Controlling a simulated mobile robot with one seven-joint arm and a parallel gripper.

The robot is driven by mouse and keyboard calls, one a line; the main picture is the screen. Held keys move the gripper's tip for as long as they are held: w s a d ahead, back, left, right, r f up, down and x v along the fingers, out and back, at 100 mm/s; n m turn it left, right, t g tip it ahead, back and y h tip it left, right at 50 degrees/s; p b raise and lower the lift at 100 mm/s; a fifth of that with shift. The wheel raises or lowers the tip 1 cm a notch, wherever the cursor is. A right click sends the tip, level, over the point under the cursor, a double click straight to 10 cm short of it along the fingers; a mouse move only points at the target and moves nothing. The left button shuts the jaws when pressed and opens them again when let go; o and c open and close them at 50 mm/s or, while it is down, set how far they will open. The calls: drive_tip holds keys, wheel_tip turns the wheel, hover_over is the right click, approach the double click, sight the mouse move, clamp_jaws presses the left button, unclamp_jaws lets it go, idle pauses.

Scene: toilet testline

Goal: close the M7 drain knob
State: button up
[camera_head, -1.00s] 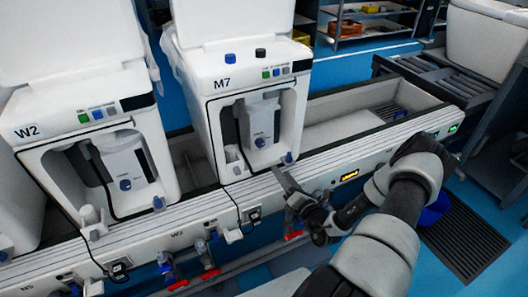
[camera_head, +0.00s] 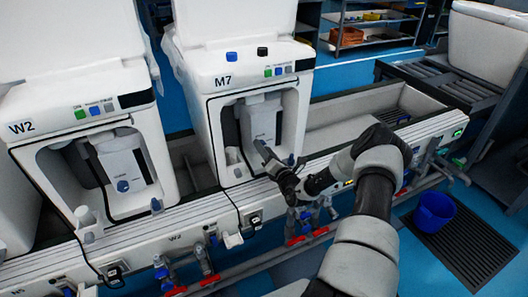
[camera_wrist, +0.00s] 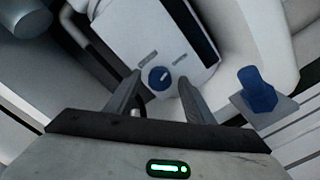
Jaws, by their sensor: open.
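The machine labelled M7 (camera_head: 245,85) stands in the middle of the head view, with a white unit (camera_head: 263,115) in its open front bay. In the wrist view, a round blue knob (camera_wrist: 159,78) with a light pointer mark sits on this unit below two small labels, too blurred to read. My gripper (camera_head: 264,151) is open in front of the unit and hides the knob in the head view. In the wrist view, the fingers of my gripper (camera_wrist: 160,90) lie on either side of the knob; I cannot tell whether they touch it.
A second blue handle (camera_wrist: 258,90) protrudes right of the knob in the wrist view. A white cup-like part (camera_head: 233,158) stands left in M7's bay. Machine W2 (camera_head: 90,130) stands to the left. Red-handled valves (camera_head: 305,236) run below the rail. A blue bucket (camera_head: 434,212) sits on the floor.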

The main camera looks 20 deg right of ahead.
drive_tip(key=shift+w, duration=0.35)
drive_tip(key=c, duration=1)
drive_tip(key=shift+c, duration=0.2)
